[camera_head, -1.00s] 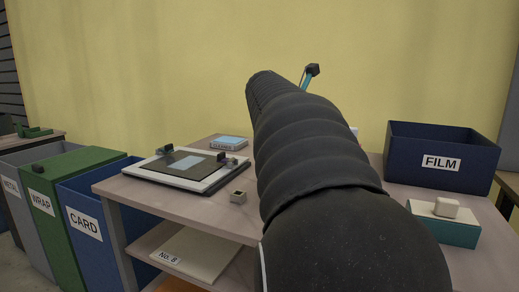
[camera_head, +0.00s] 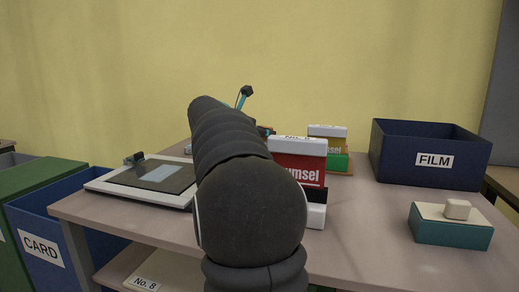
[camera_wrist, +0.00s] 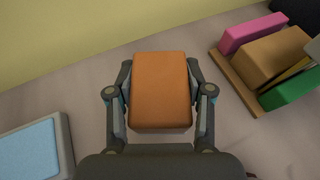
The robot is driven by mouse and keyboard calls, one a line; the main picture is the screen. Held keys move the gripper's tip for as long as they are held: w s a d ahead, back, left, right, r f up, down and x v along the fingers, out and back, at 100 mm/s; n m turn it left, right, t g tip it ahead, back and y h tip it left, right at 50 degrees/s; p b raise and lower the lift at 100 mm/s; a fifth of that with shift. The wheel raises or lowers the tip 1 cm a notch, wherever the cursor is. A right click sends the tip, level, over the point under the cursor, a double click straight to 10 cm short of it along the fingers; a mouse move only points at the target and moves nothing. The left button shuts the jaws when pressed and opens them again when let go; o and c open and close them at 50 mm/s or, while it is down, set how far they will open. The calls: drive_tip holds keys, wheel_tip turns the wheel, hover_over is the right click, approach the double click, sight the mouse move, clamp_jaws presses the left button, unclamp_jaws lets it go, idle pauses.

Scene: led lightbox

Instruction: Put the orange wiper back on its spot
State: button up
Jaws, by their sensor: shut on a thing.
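The orange wiper (camera_wrist: 160,85) is a rounded orange block in the middle of the wrist view. My gripper (camera_wrist: 160,100) has one finger on each side of it and is shut on it. The light tabletop (camera_wrist: 95,80) shows around it; I cannot tell whether the wiper touches the table. In the head view my own arm covers the wiper and most of the gripper. No marked spot for the wiper can be made out.
A wooden rack (camera_wrist: 235,85) with pink, brown and green blocks stands right of the wiper. A pale-blue-topped item (camera_wrist: 30,150) lies lower left. In the head view are a lightbox (camera_head: 105,187), red-and-white item (camera_head: 298,160), FILM bin (camera_head: 432,155) and teal box (camera_head: 450,230).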

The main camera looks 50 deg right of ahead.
drive_tip(key=shift+w+d+f, duration=0.15)
drive_tip(key=shift+w+f, duration=0.2)
drive_tip(key=shift+w, duration=0.05)
drive_tip(key=shift+f+b, duration=0.65)
drive_tip(key=shift+f, duration=1.25)
drive_tip(key=shift+f, duration=0.1)
drive_tip(key=o, duration=1.2)
drive_tip(key=shift+r, duration=0.2)
drive_tip(key=p+v, duration=0.1)
drive_tip(key=v, duration=1.1)
drive_tip(key=shift+f, duration=0.1)
